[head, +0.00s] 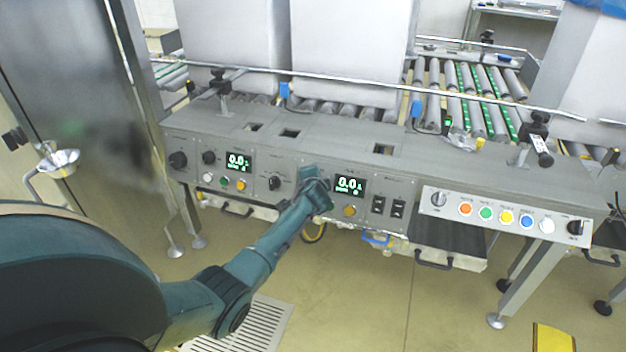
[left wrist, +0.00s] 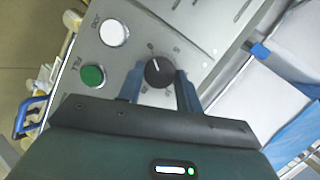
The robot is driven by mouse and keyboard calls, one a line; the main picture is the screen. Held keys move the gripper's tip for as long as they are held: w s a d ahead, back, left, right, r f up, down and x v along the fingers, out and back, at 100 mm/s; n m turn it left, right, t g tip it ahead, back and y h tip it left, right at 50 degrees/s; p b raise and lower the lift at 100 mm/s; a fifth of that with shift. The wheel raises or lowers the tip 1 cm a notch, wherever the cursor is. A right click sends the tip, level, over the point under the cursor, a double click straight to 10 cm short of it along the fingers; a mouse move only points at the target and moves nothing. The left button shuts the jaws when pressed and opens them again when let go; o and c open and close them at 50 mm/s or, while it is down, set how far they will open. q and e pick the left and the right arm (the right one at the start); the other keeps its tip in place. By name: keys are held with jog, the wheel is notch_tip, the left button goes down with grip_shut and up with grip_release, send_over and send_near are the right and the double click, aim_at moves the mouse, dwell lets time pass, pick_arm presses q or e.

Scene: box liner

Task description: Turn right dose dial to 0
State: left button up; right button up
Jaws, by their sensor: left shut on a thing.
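The right dose dial (left wrist: 158,72) is a round black knob on the grey panel, with a small light mark and printed numbers around it. In the left wrist view it sits between the blue fingers of my left gripper (left wrist: 161,88), which is shut on it. In the head view my left gripper (head: 313,183) reaches the panel just left of the right display (head: 350,186) and hides the dial. That display reads 0.0 in green. The exact angle of the dial's mark is too small to tell. My right gripper is not in view.
A white button (left wrist: 113,32) and a green button (left wrist: 93,75) lie beside the dial. The left display (head: 238,163) also reads 0.0. A black knob (head: 275,183) is left of my gripper. A white button panel (head: 505,214) is at right. Rollers and a rail lie behind.

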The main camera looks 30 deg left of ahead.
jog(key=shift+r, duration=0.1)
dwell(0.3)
pick_arm(q)
jog(key=o, duration=1)
jog(key=p+v, duration=0.5)
jog(key=v, duration=0.8)
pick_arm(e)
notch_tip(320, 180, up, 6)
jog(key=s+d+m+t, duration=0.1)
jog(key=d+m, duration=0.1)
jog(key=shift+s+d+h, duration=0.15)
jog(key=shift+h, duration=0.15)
pick_arm(q)
jog(key=shift+r, duration=0.1)
